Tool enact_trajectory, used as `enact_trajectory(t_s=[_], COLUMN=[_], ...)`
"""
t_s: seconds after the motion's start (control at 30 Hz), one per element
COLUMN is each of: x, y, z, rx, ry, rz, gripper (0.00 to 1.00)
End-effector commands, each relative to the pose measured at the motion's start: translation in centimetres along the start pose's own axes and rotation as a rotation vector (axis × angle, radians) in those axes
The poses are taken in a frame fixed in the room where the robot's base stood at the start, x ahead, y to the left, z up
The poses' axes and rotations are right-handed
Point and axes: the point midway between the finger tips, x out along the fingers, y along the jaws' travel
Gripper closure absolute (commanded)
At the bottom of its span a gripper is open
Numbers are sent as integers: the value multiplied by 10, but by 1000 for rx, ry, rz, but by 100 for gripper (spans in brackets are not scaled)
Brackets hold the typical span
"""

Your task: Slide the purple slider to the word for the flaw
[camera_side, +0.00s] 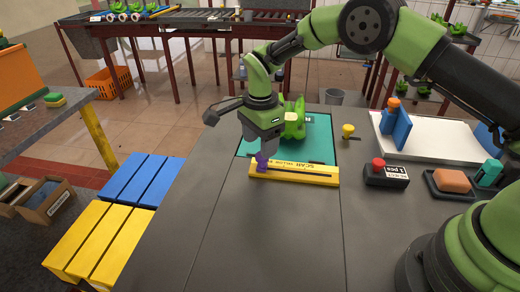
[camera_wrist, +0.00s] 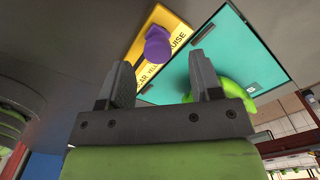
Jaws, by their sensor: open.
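The purple slider (camera_side: 261,161) stands at the left end of the dark slot in the yellow board (camera_side: 310,178). The board's print reads roughly "SCAR YELLOW" in the side view; the wrist view shows part of a word ending "UISE". My gripper (camera_side: 262,150) is right above the slider in the side view. In the wrist view my open fingers (camera_wrist: 162,72) have the slider (camera_wrist: 158,45) just beyond their tips, in the gap between them. A green fruit-like object (camera_side: 295,120) lies on the teal mat (camera_side: 322,150) behind the board; any flaw on it is too small to tell.
A black box with a red button (camera_side: 386,174) stands right of the board. The grey table in front of the board is clear.

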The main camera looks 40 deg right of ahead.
Motion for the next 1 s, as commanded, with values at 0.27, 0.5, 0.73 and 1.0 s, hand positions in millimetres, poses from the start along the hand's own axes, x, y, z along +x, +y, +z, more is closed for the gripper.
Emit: enact_trajectory(t_s=[0.27,0.5,0.73,1.0], x=[-52,-67,-67,-123], y=[-1,0,0,14], z=[0,0,0,-10], rx=[-1,-2,-2,-144], ry=[0,0,0,-32], rz=[-4,-2,-1,-79], gripper=[41,41,41,41])
